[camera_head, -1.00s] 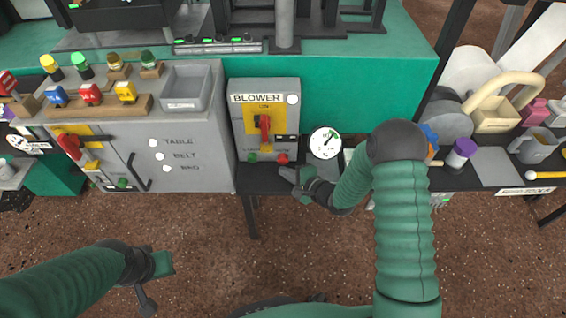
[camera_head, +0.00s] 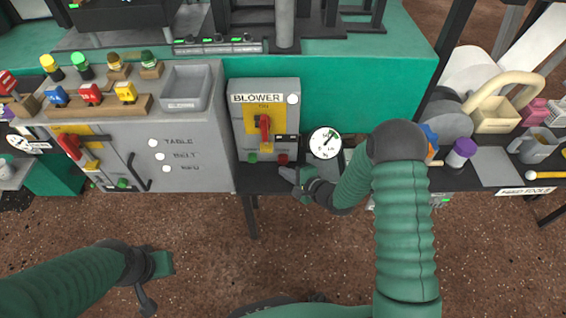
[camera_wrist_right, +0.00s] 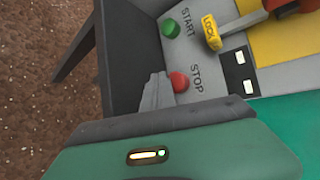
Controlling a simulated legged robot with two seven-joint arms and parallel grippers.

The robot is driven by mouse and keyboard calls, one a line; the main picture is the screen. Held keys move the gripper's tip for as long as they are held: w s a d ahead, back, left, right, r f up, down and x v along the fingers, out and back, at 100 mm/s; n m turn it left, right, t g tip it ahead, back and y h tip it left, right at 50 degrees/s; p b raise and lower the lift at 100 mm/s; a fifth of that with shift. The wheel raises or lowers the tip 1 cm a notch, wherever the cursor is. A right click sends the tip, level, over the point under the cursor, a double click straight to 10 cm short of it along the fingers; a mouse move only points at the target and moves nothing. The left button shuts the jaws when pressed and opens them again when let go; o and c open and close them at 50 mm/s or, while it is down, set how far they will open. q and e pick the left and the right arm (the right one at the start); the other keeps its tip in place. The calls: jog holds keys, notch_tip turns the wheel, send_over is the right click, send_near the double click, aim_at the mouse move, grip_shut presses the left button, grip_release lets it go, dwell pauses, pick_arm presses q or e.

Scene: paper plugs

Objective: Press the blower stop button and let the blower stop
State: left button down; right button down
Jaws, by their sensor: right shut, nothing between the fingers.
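The grey blower box (camera_head: 236,124) stands on the bench in the middle of the head view, with a yellow plate and a red switch handle (camera_head: 264,128). Its red stop button (camera_head: 282,158) sits at the lower right of the box's face and also shows in the right wrist view (camera_wrist_right: 179,81). My right gripper (camera_head: 287,174) is shut and empty just below that button. In the wrist view its fingertips (camera_wrist_right: 155,91) are right beside the button and overlap its edge; contact cannot be told. My left gripper (camera_head: 148,301) hangs low, away from the bench; its jaw opening is unclear.
The green start button (camera_head: 252,157) is left of the stop button, with a yellow lock tag (camera_wrist_right: 211,32) near it in the wrist view. A round gauge (camera_head: 325,143) is right of the box. A grey cabinet (camera_head: 205,130) stands on the left.

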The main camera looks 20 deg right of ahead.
aim_at(286, 191)
dwell(0.3)
jog(key=shift+w+r+p, duration=0.2)
jog(key=shift+w+p, duration=0.1)
jog(key=shift+p, duration=0.1)
jog(key=shift+w+d+f, duration=0.1)
jog(key=shift+w+d, duration=0.15)
jog(key=shift+w, duration=0.35)
dwell(0.5)
jog(key=shift+s, duration=0.1)
jog(key=shift+s+a+p, duration=0.25)
jog(key=shift+s+p, duration=0.35)
jog(key=shift+s, duration=0.25)
jog(key=shift+s+a+p, duration=0.15)
jog(key=shift+s+p, duration=0.15)
jog(key=shift+s, duration=0.1)
jog(key=shift+s+a+p, duration=0.3)
jog(key=shift+s, duration=0.7)
jog(key=shift+s+a+p, duration=0.25)
jog(key=shift+s+p, duration=0.05)
jog(key=shift+s, duration=0.7)
